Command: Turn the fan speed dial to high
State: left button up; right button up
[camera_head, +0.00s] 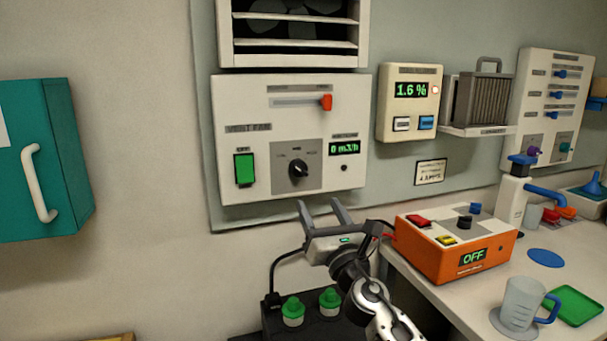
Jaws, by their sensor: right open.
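The fan speed dial (298,169) is a black knob on a grey plate, low in the middle of the white vent fan panel (235,100) on the wall. Marks surround it, too small to read surely. The panel also has a green switch (244,169), a slider with a red handle (326,102) and a display (345,148) reading 0 m3/h. My right gripper (324,208) is open and empty, below the dial and slightly to its right, its two fingers pointing up toward the panel's lower edge. It appears apart from the dial. My left gripper is out of view.
An orange box (460,262) with an OFF display stands on the bench right of my gripper. A mug (519,303) stands at the bench front. A dark unit with green caps (293,310) lies below my gripper. A teal cabinet (75,150) hangs left. Bare wall lies between cabinet and panel.

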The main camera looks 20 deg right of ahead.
aim_at(302, 174)
jog(key=b+x, duration=0.2)
jog(key=x, duration=0.7)
jog(key=shift+w+a, duration=0.1)
jog(key=shift+w, duration=0.3)
jog(key=shift+w+r, duration=0.35)
jog(key=shift+w, duration=0.15)
jog(key=c, duration=1)
